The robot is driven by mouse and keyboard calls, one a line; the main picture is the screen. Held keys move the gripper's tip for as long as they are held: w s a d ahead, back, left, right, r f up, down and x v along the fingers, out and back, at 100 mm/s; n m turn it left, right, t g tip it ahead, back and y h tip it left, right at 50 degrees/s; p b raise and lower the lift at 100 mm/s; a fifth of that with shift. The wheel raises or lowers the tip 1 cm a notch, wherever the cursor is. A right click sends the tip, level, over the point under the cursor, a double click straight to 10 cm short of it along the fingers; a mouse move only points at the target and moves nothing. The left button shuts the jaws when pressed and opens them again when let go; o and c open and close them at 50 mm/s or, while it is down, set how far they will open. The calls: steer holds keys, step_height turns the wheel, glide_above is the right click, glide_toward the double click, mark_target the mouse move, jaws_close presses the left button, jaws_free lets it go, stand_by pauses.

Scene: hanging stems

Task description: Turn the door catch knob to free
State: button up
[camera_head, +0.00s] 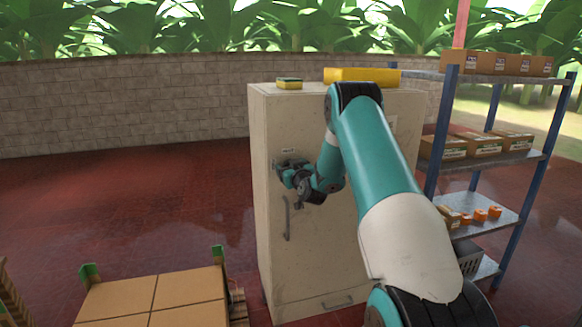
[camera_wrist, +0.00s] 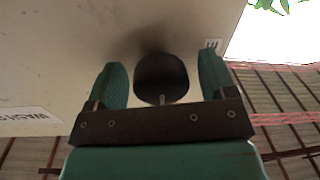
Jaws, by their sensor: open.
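The pale cabinet (camera_head: 275,255) stands upright with its door closed. In the wrist view the dark, rounded catch knob (camera_wrist: 161,82) sits on the pale door face, with a short light mark at its lower edge. My gripper (camera_wrist: 161,66) is open, with one green finger on each side of the knob. A gap shows between each finger and the knob, so neither seems to touch it. In the head view my gripper (camera_head: 281,168) is at the door's upper left and hides the knob.
A vertical bar handle (camera_head: 286,218) is just below my gripper. A yellow box (camera_head: 362,76) and a sponge-like block (camera_head: 289,84) lie on the cabinet. A shelf rack (camera_head: 512,160) stands right; cartons (camera_head: 150,298) stand front left.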

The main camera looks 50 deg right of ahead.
steer(key=shift+c, duration=0.2)
steer(key=c, duration=0.9)
steer(key=shift+o, duration=0.2)
